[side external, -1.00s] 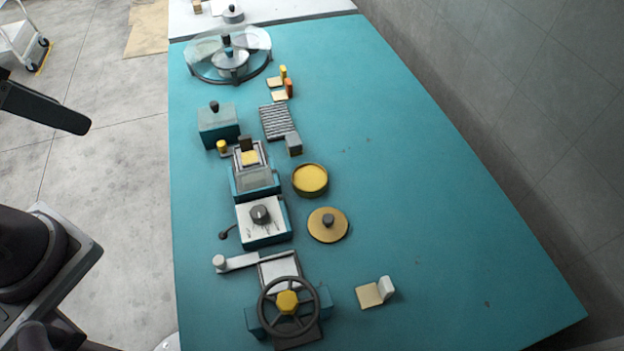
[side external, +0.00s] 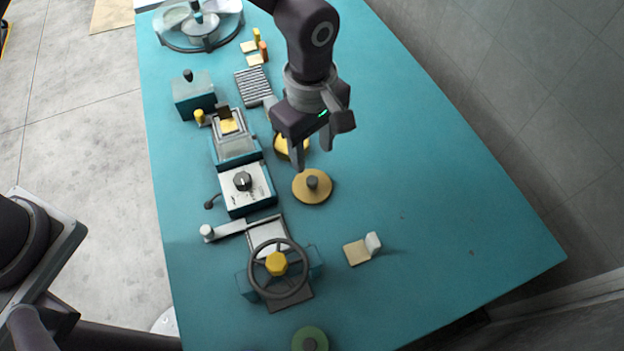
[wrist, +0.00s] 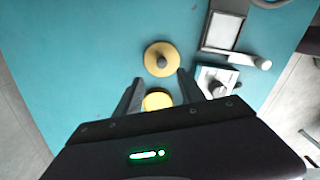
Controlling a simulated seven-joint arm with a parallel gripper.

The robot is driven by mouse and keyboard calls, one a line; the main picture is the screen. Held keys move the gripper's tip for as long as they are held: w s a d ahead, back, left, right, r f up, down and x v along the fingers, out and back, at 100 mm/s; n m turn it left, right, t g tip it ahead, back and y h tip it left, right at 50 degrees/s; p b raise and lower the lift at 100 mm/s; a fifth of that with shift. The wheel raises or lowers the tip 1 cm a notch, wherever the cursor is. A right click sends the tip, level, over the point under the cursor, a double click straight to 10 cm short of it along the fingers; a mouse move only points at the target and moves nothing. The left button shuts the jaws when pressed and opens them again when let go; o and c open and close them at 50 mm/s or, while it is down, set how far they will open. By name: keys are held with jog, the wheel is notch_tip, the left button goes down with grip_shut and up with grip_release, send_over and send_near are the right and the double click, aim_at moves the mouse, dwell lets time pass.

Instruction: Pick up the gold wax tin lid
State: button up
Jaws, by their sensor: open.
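The gold wax tin lid (side external: 312,187) is a flat gold disc with a dark knob on top, lying on the teal table. It also shows in the wrist view (wrist: 162,60), just beyond the fingertips. My gripper (side external: 313,160) is open and empty above the table, just behind the lid in the side view. In the wrist view my gripper (wrist: 158,82) has its two fingers spread apart. The open yellow wax tin (side external: 292,147) is partly hidden behind my gripper; it also shows between the fingers in the wrist view (wrist: 157,101).
A box with a dial (side external: 247,188) stands left of the lid. A handwheel device (side external: 278,266) with a yellow hub is in front. A small beige block with a white upright (side external: 362,250) lies to the front right. A green disc (side external: 310,340) sits near the front edge. The table's right side is clear.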

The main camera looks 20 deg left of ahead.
aim_at(312, 180)
jog(key=shift+n, duration=0.3)
jog(key=f, duration=0.8)
jog(key=shift+s+f, duration=0.2)
jog(key=shift+f, duration=0.2)
grip_shut()
